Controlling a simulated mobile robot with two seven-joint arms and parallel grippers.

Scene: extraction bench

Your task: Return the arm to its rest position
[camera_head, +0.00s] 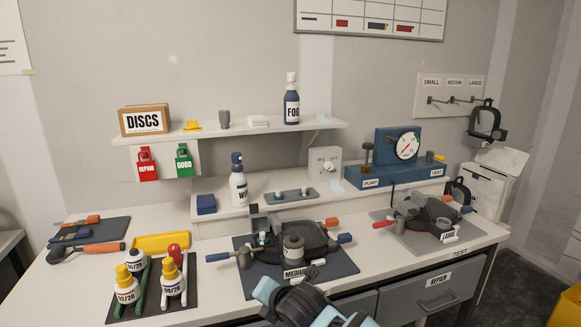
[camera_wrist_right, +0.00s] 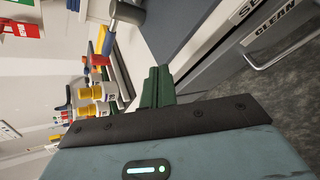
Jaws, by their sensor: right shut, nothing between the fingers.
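My right gripper (camera_wrist_right: 156,87) shows in the right wrist view with its green fingers closed together and nothing between them. It is close to the bench's front edge, with the drawer fronts beside it. In the head view a light blue and black part of my arm (camera_head: 300,303) shows at the bottom middle, in front of the bench and the mat marked MEDIUM (camera_head: 340,265). The gripper's fingers cannot be made out there. My left gripper is not in view.
The white bench (camera_head: 215,285) holds a rack of yellow-capped bottles (camera_head: 127,287), a mask on the medium mat, and another mask (camera_head: 432,215) at the right. A REPAIR drawer (camera_head: 430,290) is below. A drawer marked CLEAN (camera_wrist_right: 285,38) shows in the wrist view.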

